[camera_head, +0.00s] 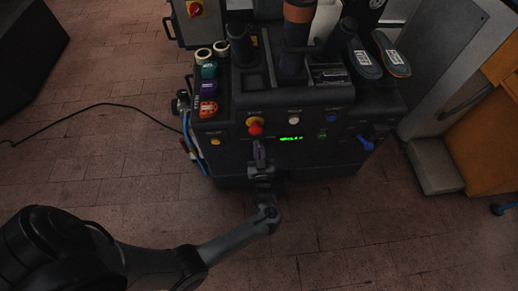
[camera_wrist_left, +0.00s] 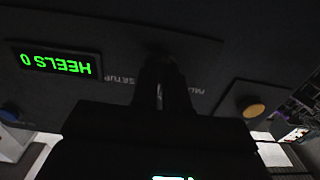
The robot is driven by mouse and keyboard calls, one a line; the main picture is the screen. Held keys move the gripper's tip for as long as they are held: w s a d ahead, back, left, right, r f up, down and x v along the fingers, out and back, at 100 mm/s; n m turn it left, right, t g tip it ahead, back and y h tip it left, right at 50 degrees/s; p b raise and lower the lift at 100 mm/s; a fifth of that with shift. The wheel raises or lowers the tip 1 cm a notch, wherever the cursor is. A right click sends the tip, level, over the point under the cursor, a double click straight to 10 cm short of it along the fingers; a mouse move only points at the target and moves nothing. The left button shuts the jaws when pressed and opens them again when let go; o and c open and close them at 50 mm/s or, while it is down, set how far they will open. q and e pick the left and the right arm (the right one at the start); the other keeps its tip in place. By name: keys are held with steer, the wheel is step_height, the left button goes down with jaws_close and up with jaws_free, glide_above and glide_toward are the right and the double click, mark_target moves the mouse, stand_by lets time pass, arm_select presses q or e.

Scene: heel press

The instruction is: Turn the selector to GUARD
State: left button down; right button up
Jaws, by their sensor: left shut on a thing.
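The dark press (camera_head: 222,150) stands ahead with its control panel facing me. My left gripper (camera_head: 259,150) reaches the panel below the red emergency-stop button (camera_head: 255,130). In the left wrist view its fingers (camera_wrist_left: 165,95) are shut on the selector, which they mostly hide, against the dark panel. White lettering beside the fingers is upside down and partly covered. I cannot tell which position the selector points to. My right gripper is not in view.
A green display (camera_head: 290,139) sits right of the gripper; in the left wrist view (camera_wrist_left: 55,63) it reads HEELS 0. A yellow button (camera_head: 215,141) is at the panel's left, a blue handle (camera_head: 365,143) at its right. Two insoles (camera_head: 393,55) lie on top. Brick floor in front is clear.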

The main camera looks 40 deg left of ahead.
arm_select(q)
steer(key=c, duration=1.1)
jaws_free()
steer(key=shift+c, duration=0.2)
